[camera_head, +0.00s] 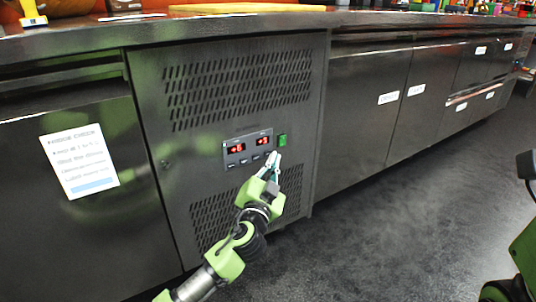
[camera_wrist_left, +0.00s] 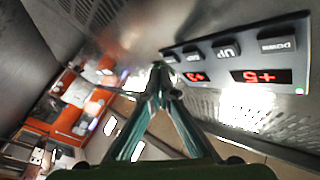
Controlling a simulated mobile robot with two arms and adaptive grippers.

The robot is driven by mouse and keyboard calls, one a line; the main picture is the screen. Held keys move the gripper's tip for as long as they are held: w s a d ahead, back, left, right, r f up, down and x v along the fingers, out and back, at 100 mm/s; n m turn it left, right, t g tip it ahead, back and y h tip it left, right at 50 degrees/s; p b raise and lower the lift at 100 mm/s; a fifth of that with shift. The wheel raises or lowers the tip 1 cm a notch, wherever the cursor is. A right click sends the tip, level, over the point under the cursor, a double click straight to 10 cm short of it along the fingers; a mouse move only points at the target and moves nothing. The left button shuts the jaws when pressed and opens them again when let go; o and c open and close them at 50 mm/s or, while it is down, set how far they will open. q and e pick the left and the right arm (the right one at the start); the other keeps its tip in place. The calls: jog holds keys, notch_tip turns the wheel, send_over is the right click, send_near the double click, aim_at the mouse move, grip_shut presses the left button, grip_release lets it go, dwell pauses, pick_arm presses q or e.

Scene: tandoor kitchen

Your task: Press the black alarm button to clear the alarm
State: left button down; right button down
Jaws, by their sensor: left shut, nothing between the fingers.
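A control panel (camera_head: 248,147) with red displays is set in the dark cabinet front, with a row of small black buttons under them. In the left wrist view the panel (camera_wrist_left: 240,100) is upside down, with buttons marked DOWN (camera_wrist_left: 278,45) and UP (camera_wrist_left: 226,50). The end button (camera_wrist_left: 170,58), nearest my fingertips, has no legible label; I cannot confirm that it is the alarm button. My left gripper (camera_head: 274,158) is shut and empty at the panel's lower right corner. Its fingertips (camera_wrist_left: 158,70) are close to the end button; I cannot tell whether they touch it.
A green switch (camera_head: 282,140) sits just right of the panel. Vent slots lie above and below it. A paper notice (camera_head: 79,161) is on the left door. Labelled doors (camera_head: 369,105) run to the right. The floor (camera_head: 400,230) in front is clear.

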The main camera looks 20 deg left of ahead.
pick_arm(q)
jog(key=shift+d, duration=0.1)
jog(key=s+d, duration=0.1)
jog(key=d, duration=0.1)
jog(key=s+d, duration=0.1)
jog(key=s, duration=0.1)
jog(key=shift+d, duration=0.4)
dwell(0.5)
